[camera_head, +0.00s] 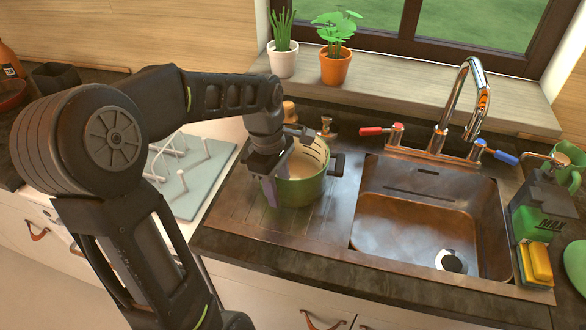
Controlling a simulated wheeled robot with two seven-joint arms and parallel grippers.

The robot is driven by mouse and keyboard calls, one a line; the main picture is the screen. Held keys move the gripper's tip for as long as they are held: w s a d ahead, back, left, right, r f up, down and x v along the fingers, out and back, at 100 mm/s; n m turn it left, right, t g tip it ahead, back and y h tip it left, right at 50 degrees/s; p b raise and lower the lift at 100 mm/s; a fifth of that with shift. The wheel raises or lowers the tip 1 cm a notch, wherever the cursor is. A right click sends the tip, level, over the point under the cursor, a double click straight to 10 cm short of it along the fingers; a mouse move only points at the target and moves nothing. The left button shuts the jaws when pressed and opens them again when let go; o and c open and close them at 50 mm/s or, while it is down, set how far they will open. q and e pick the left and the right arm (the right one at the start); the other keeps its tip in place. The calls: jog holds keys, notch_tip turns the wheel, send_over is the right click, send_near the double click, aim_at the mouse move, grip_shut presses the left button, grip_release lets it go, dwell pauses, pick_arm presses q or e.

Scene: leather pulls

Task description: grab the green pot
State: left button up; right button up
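The green pot (306,191) stands on the ribbed drainboard left of the sink basin. Its inside is pale, and one dark handle (338,165) shows on its right. My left gripper (275,178) points down at the pot's left side, overlapping its rim in the picture. One finger shows in front of the pot's left wall. The gripper hides the pot's left side, so I cannot tell whether it is closed on the rim or a handle there. My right gripper is out of view.
The empty sink basin (405,237) lies right of the pot, with a chrome faucet (462,100) behind. A drying rack (190,172) is at left. Two potted plants stand on the windowsill. A soap bottle (541,212) and sponges (536,264) are at right.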

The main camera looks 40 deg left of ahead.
pick_arm(q)
jog(key=shift+c, duration=0.3)
jog(key=c, duration=0.7)
grip_shut()
jog(key=shift+s, duration=0.1)
